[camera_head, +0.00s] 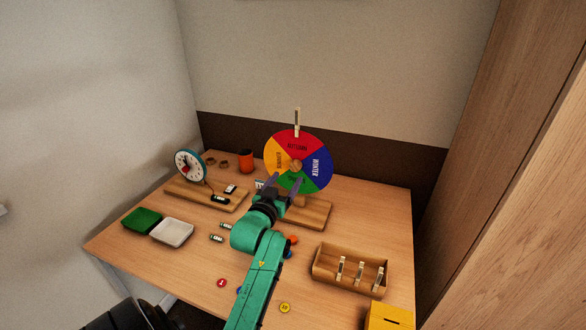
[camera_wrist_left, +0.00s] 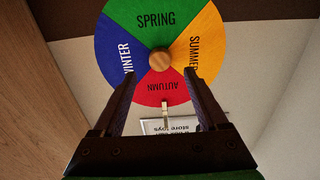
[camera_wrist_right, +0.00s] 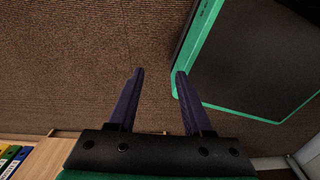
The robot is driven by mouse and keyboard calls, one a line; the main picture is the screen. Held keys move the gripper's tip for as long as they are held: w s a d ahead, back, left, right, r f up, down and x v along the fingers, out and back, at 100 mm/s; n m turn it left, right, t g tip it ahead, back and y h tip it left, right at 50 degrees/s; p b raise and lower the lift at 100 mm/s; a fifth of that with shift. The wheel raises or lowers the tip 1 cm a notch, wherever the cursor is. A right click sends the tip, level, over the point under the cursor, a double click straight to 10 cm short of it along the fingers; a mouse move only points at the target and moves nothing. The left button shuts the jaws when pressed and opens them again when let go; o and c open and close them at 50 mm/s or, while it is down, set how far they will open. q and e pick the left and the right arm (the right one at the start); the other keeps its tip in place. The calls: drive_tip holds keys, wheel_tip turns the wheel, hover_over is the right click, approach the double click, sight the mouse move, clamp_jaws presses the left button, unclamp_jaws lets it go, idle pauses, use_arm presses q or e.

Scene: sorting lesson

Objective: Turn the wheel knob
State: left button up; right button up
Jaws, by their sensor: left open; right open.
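The season wheel (camera_head: 315,148) stands upright at the back of the table, with red, blue, green and yellow quarters. Its round wooden knob (camera_head: 296,165) is at the centre. A light clip (camera_head: 297,118) stands at the top edge over red AUTUMN. My left gripper (camera_head: 283,183) is open in front of the lower wheel. In the left wrist view, upside down, the knob (camera_wrist_left: 160,61) appears centred just beyond the fingertips (camera_wrist_left: 162,73), apparently not gripped; the exact gap is unclear. My right gripper (camera_wrist_right: 159,73) is open and empty above brown carpet.
Green (camera_head: 142,219) and white (camera_head: 172,232) trays lie at the left. A wooden box with clips (camera_head: 330,277) and a yellow box (camera_head: 389,317) are at the right. Small discs lie near my left arm.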

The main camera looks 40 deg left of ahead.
sight(294, 168)
use_arm(q)
drive_tip(key=x, duration=0.5)
drive_tip(key=shift+w, duration=0.2)
drive_tip(key=shift+w+a, duration=0.15)
drive_tip(key=shift+w, duration=0.1)
clamp_jaws()
use_arm(e)
drive_tip(key=shift+w+a+r, duration=0.1)
drive_tip(key=shift+w+r, duration=0.2)
drive_tip(key=shift+w, duration=0.55)
use_arm(q)
drive_tip(key=shift+p, duration=0.3)
use_arm(e)
drive_tip(key=shift+a+r, duration=0.1)
